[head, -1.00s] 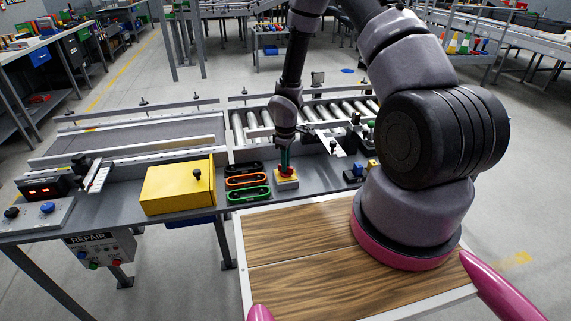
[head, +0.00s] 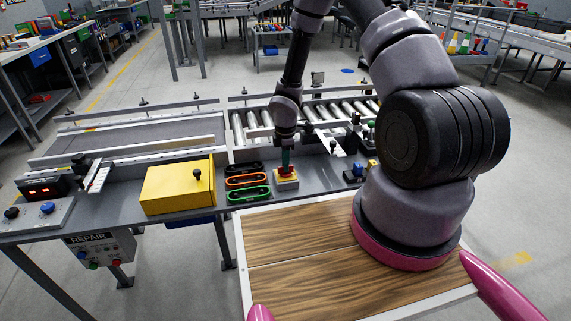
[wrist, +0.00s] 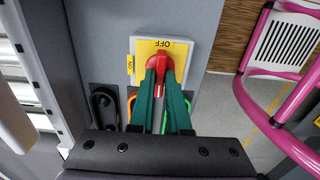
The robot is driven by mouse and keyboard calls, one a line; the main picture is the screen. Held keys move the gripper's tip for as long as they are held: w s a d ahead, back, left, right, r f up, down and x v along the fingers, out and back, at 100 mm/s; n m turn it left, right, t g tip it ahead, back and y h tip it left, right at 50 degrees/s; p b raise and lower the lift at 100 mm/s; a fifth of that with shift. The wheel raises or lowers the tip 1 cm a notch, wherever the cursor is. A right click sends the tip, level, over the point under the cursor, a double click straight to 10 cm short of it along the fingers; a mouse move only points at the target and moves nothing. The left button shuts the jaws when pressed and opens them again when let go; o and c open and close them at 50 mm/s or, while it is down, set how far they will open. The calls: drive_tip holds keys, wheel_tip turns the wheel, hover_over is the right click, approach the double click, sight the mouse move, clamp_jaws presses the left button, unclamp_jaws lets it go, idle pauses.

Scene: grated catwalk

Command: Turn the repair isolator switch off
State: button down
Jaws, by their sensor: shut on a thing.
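The repair isolator switch (head: 288,184) is a pale box with a yellow face and a red handle, on the grey bench. In the wrist view its yellow plate (wrist: 182,50) has an OFF label at the top and an ON label at the left. The red handle (wrist: 160,62) sits in the middle of the plate. My gripper (wrist: 160,75) has green fingers shut on the red handle. In the head view my gripper (head: 286,164) comes down onto the switch from above. The fingers hide part of the handle, and I cannot tell exactly which label it points to.
Black, orange and green oval handles (head: 247,181) lie just left of the switch. A yellow box (head: 178,187) with a black knob stands farther left. A roller conveyor (head: 250,122) runs behind.

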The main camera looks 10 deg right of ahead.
idle(0.4)
drive_tip(key=c, duration=0.9)
unclamp_jaws()
drive_tip(key=shift+r, duration=0.1)
wheel_tip(320, 180, up, 11)
drive_tip(key=shift+f, duration=0.15)
